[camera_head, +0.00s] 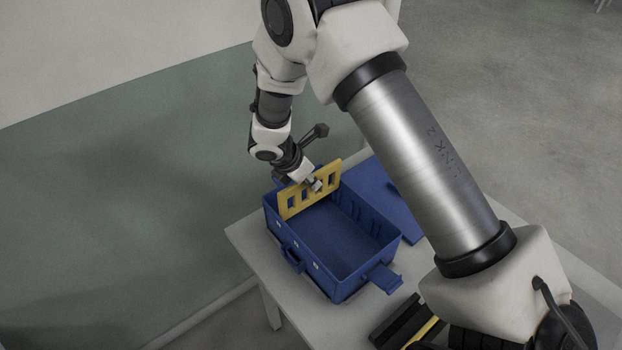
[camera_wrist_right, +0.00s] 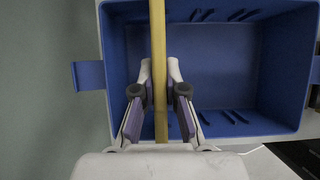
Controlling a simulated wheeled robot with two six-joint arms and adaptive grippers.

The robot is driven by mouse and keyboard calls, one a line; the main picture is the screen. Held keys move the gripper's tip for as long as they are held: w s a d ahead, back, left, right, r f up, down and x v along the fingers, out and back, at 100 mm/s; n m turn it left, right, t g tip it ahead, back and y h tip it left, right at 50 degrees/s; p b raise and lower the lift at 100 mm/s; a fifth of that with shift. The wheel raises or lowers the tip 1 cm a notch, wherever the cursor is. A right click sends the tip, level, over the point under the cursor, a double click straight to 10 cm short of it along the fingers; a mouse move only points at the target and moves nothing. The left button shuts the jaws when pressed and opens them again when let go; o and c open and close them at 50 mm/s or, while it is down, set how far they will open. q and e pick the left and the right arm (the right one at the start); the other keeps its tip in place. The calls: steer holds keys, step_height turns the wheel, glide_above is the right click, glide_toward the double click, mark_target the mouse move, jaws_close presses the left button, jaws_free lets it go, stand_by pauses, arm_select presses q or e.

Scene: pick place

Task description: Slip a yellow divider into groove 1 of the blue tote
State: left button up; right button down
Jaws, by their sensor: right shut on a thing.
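The blue tote (camera_head: 352,285) stands open on the table, with grooves along its inner long walls. It fills much of the right wrist view (camera_wrist_right: 225,75). A yellow divider (camera_head: 290,206) with several rectangular cut-outs stands upright at the far left end of the tote, its top edge above the rim. My right gripper (camera_head: 316,184) is shut on the divider's top edge. In the right wrist view the divider (camera_wrist_right: 158,60) runs between both fingers, over the tote's left part. I cannot tell whether its lower edges sit in a groove. My left gripper is not in view.
A blue flat panel (camera_head: 385,192) lies behind the tote. A black holder (camera_head: 395,320) with a yellow piece (camera_head: 424,333) stands at the table's front right. The white table (camera_head: 255,240) has bare room left of the tote.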

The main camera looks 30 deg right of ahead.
mark_target(313, 195)
steer(key=shift+f+b, duration=0.75)
steer(key=shift+f, duration=0.3)
steer(key=shift+f, duration=0.15)
steer(key=shift+f+b, duration=1.05)
steer(key=shift+f, duration=0.25)
steer(key=c, duration=1.2)
jaws_free()
steer(key=shift+c, duration=1.1)
